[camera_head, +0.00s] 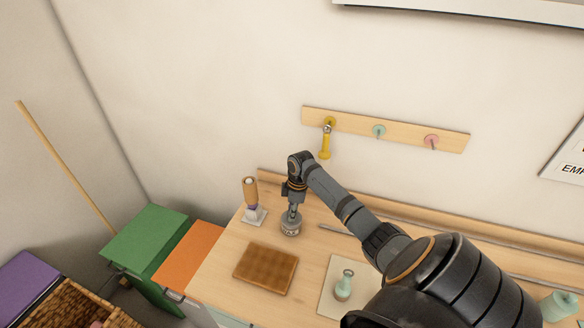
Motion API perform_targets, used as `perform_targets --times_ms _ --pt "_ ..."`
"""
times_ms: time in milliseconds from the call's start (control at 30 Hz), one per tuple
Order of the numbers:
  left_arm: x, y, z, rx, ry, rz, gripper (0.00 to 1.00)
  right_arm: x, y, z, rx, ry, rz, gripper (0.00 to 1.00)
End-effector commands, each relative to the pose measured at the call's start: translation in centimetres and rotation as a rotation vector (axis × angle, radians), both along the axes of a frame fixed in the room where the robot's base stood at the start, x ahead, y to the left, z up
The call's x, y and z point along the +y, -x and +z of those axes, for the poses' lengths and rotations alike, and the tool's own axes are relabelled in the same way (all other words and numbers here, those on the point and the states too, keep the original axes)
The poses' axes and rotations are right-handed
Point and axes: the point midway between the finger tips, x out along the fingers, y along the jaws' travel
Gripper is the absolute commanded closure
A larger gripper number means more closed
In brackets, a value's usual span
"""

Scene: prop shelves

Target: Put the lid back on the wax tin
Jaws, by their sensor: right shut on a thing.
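The wax tin (290,230) is a small round greyish tin with pale marks on its side. It stands near the back left of the wooden worktop. My right gripper (293,213) points straight down at the top of the tin, shut on the lid. The lid itself is small and mostly hidden by the fingers. I cannot tell whether it touches the tin or is just above it. My left gripper is not in view.
A wooden-handled tool (251,193) stands upright on a pale base left of the tin. A brown slab (266,268) lies in front. A peg rail (398,132) hangs behind. Bare worktop (222,270) shows left of the slab.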

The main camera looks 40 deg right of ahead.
Motion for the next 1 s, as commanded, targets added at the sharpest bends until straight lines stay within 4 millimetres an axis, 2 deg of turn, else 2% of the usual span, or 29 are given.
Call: perform_targets --times_ms 1000 --pt "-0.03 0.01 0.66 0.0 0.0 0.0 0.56 -0.03 -0.01 -0.12 0.0 0.0 0.0 1.0"
